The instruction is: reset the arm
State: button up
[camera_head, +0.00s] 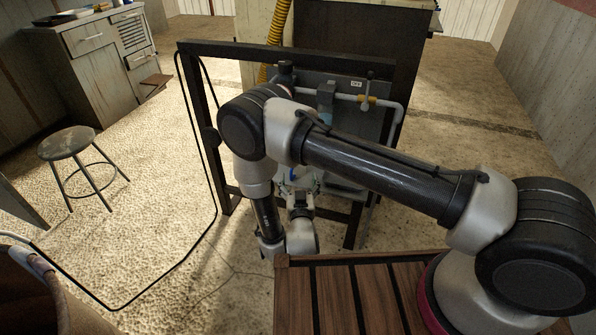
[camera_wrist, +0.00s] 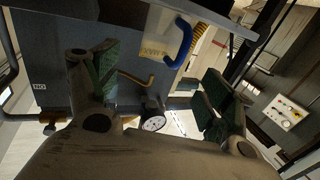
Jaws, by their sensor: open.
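My gripper (camera_wrist: 158,88) is open in the wrist view, its two green-padded fingers wide apart with nothing held between them. A round dial gauge (camera_wrist: 153,122), a yellow hooked piece (camera_wrist: 138,80) and a blue curved handle (camera_wrist: 180,42) show in the gap, seemingly beyond the fingertips. In the head view my arm is bent, its elbow high and its far part hanging down before the rack. My gripper (camera_head: 300,186) shows there small and partly hidden, in front of the rack's lower part; I cannot tell its exact distance from the panel.
A black rack frame (camera_head: 188,75) holds a grey panel with a pipe (camera_head: 345,97) and a yellow fitting (camera_head: 367,103). A slatted wooden surface (camera_head: 345,295) lies in front. A stool (camera_head: 68,143) and a cabinet (camera_head: 100,50) stand left. Floor at left is mostly clear, with a black cable (camera_head: 190,255).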

jog(key=s+f+n+g, duration=0.1)
jog(key=s+f+g, duration=0.45)
jog(key=f, duration=0.65)
jog(key=s+n+g, duration=0.2)
jog(key=s+g, duration=0.4)
jog(key=g, duration=0.2)
jog(key=s+d+r+g, duration=0.2)
jog(key=d+r, duration=0.1)
jog(key=r, duration=0.6)
jog(key=s+d+r+n+g, duration=0.1)
jog(key=d+r+g, duration=0.15)
jog(key=r, duration=0.65)
jog(key=s+d+r+g, duration=0.2)
jog(key=d+r, duration=0.2)
jog(key=r, duration=0.5)
jog(key=s+d+r+m+t, duration=0.1)
jog(key=s+d+r+t, duration=0.1)
jog(key=d+r, duration=0.6)
jog(key=s+d+r+m+t, duration=0.1)
jog(key=s+d+r+t, duration=0.1)
jog(key=s+d+r, duration=0.3)
jog(key=s+d+r+m+t, duration=0.2)
jog(key=s+d+r, duration=0.1)
jog(key=d+r, duration=0.8)
jog(key=v, duration=0.3)
jog(key=shift+d, duration=0.25)
